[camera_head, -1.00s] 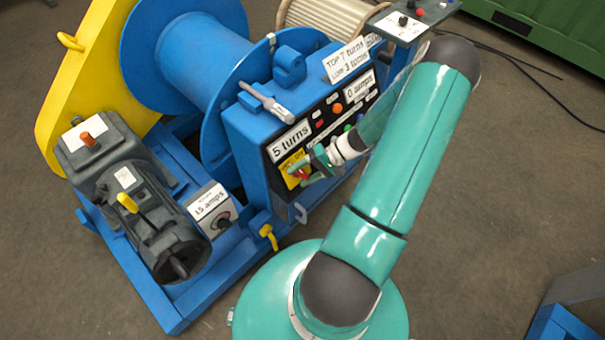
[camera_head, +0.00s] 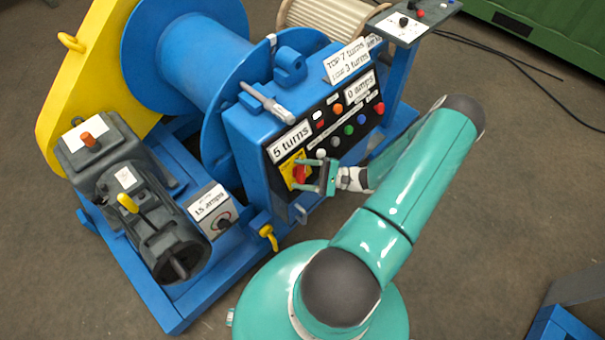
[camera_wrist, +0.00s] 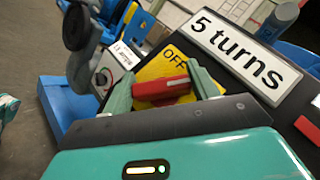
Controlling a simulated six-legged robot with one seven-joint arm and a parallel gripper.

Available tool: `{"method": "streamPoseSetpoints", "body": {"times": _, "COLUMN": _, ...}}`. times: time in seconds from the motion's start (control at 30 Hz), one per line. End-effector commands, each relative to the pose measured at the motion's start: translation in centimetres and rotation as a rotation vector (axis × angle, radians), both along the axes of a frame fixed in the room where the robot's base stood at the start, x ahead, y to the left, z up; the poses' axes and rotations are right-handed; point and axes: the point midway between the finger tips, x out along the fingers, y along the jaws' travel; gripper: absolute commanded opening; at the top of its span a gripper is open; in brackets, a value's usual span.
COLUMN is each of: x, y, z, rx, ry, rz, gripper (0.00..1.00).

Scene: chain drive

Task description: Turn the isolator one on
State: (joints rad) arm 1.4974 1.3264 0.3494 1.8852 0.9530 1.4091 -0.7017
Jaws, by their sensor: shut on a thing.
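The isolator, a red handle (camera_head: 300,174) on a yellow plate (camera_head: 288,163), sits at the lower left of the black panel on the blue winch frame. In the wrist view the red handle (camera_wrist: 162,88) lies across between my two green fingers, and "OFF" reads on the yellow plate (camera_wrist: 178,65) above it. My gripper (camera_head: 305,175) reaches it from the right and is shut on the handle, one finger at each end, as the wrist view also shows (camera_wrist: 161,86). The fingers hide part of the plate, and any other marking on it cannot be read.
The "5 turns" label (camera_head: 290,140) is just above the isolator. Several coloured buttons, including a blue one (camera_head: 361,118) and a red one (camera_head: 379,108), are to its right. A grey motor (camera_head: 150,210) and a "15 amps" box (camera_head: 211,205) stand to the left.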

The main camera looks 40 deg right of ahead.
Motion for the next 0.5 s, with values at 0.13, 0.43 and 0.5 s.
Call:
{"method": "streamPoseSetpoints", "body": {"times": 0.13, "x": -0.05, "y": -0.07, "z": -0.01, "rx": 0.086, "ry": 0.002, "rz": -0.046, "gripper": 0.36}}
{"method": "streamPoseSetpoints", "body": {"times": 0.43, "x": -0.02, "y": -0.07, "z": 0.04, "rx": 0.179, "ry": 0.006, "rz": -0.091, "gripper": 0.36}}
{"method": "streamPoseSetpoints", "body": {"times": 0.5, "x": -0.02, "y": -0.09, "z": 0.06, "rx": 0.187, "ry": 0.006, "rz": -0.094, "gripper": 0.36}}
